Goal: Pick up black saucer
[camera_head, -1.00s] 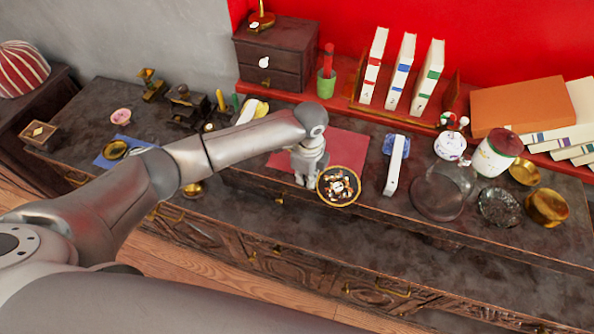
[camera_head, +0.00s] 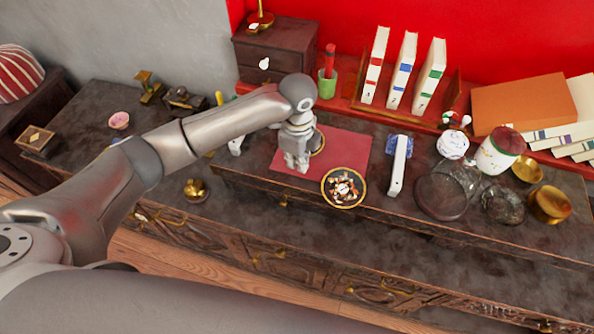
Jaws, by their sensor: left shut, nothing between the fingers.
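A round black saucer (camera_head: 344,187) with a gold rim and a colourful pattern lies at the front edge of a red mat (camera_head: 346,151). My left arm reaches in from the left. Its gripper (camera_head: 297,167) points down over the mat, just left of the saucer, and looks apart from it. The gripper is shut and holds nothing. A small dark round thing with a gold rim (camera_head: 319,142) shows partly behind the gripper; I cannot tell what it is. My right gripper is not in view.
A white and blue upright piece (camera_head: 398,168) stands right of the saucer. Beyond it are glassware (camera_head: 443,191), a white jar (camera_head: 493,157) and a brass bowl (camera_head: 548,206). Upright books (camera_head: 403,70) and a small chest (camera_head: 275,55) stand behind. A brass pot (camera_head: 195,190) is at the left front.

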